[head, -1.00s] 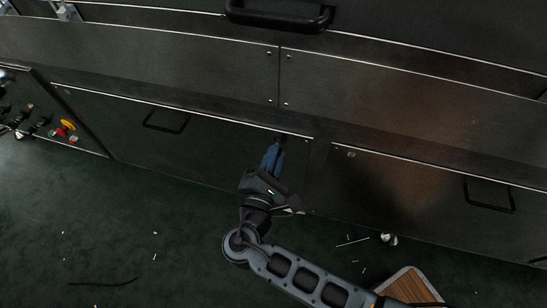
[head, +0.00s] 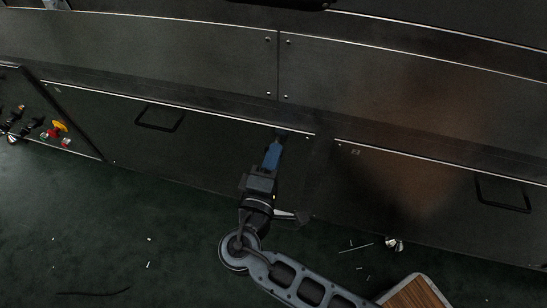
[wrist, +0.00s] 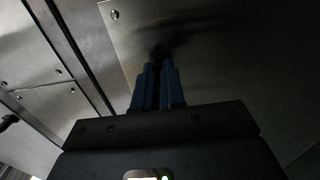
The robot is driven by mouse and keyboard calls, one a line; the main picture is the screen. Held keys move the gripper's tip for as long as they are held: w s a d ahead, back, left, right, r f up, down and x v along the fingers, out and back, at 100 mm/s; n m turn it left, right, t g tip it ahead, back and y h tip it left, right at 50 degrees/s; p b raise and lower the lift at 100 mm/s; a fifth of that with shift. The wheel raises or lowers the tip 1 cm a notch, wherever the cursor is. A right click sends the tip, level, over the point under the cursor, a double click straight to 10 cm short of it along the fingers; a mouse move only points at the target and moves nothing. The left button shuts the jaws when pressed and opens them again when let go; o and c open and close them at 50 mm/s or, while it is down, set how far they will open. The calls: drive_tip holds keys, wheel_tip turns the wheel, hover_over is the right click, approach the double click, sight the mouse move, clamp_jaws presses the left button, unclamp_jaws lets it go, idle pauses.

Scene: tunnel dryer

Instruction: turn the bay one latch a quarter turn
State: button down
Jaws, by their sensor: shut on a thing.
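My gripper (head: 277,146) is at the upper right of the left lower panel (head: 200,140), its blue fingers pointing at the panel face. It is shut on the latch (head: 281,133), a small dark piece at the panel's top edge, mostly hidden by the fingertips. In the wrist view the blue fingers (wrist: 158,72) are close together, with the dark latch (wrist: 159,51) just beyond their tips. How far the latch is turned cannot be made out.
A right lower panel (head: 430,190) with a handle (head: 502,194) stands beside it. The left panel has its own handle (head: 160,118). A control panel with a yellow-and-red knob (head: 58,128) is at far left. The green floor (head: 120,230) is mostly clear, with small scraps.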

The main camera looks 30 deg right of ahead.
idle(0.3)
drive_tip(key=c, duration=1.2)
unclamp_jaws()
drive_tip(key=shift+p+v, duration=0.8)
drive_tip(key=shift+v, duration=3.1)
